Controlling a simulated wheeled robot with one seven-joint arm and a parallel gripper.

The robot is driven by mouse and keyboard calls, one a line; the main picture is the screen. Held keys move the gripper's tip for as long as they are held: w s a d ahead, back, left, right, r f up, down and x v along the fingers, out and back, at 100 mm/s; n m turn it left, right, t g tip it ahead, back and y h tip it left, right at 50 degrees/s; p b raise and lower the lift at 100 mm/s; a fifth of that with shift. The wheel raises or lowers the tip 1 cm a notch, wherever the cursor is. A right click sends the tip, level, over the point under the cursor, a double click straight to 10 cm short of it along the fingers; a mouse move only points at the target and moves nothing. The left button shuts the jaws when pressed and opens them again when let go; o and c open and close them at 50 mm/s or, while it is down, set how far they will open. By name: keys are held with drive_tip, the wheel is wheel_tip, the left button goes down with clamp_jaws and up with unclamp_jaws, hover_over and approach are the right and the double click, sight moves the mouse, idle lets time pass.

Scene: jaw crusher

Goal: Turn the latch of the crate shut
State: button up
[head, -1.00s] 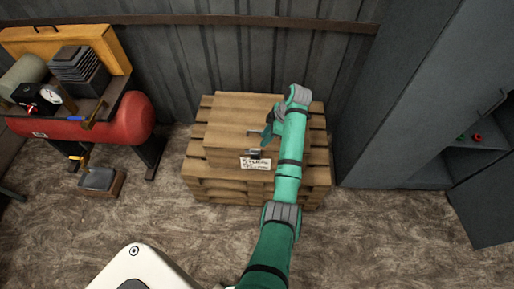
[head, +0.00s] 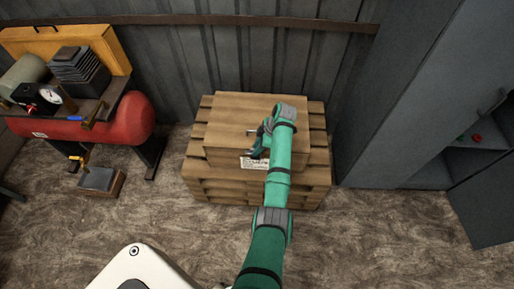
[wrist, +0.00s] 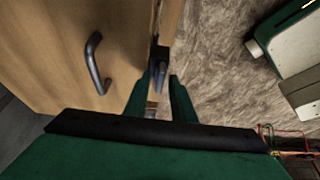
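The wooden crate (head: 228,117) sits on stacked pallets against the wall, its lid closed down. In the wrist view, the crate's lid (wrist: 50,45) fills the left, with a dark bar handle (wrist: 97,62) on it. The dark metal latch (wrist: 160,58) is at the crate's front edge, just beyond and between my fingertips. My gripper (wrist: 165,80) is open, with a visible gap between its green fingers; contact with the latch cannot be told. In the head view my gripper (head: 258,147) is over the crate's front edge and hides the latch.
A paper label (head: 254,163) is on the crate's front. The pallets (head: 210,185) stick out around the crate. A red compressor tank (head: 120,120) stands to the left, a grey cabinet (head: 400,110) to the right. The floor in front is clear.

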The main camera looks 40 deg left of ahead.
clamp_jaws()
drive_tip(key=shift+m, duration=0.3)
drive_tip(key=m+t, duration=0.1)
drive_tip(key=m, duration=0.1)
drive_tip(key=shift+d+m, duration=0.15)
drive_tip(key=shift+m, duration=0.15)
drive_tip(key=m, duration=0.1)
drive_tip(key=m+t, duration=0.1)
drive_tip(key=m, duration=0.1)
drive_tip(key=m+t, duration=0.1)
drive_tip(key=m, duration=0.1)
drive_tip(key=shift+s+y, duration=0.25)
drive_tip(key=shift+y, duration=0.05)
drive_tip(key=m+t, duration=0.1)
drive_tip(key=m, duration=0.1)
drive_tip(key=m+t, duration=0.1)
drive_tip(key=m, duration=0.1)
drive_tip(key=shift+s+m+h, duration=0.1)
drive_tip(key=shift+m+h, duration=0.3)
drive_tip(key=m+t+h, duration=0.1)
drive_tip(key=m, duration=0.3)
drive_tip(key=shift+s+a+m, duration=0.15)
drive_tip(key=shift+a+m, duration=0.05)
drive_tip(key=shift+m, duration=0.4)
drive_tip(key=shift+h, duration=0.3)
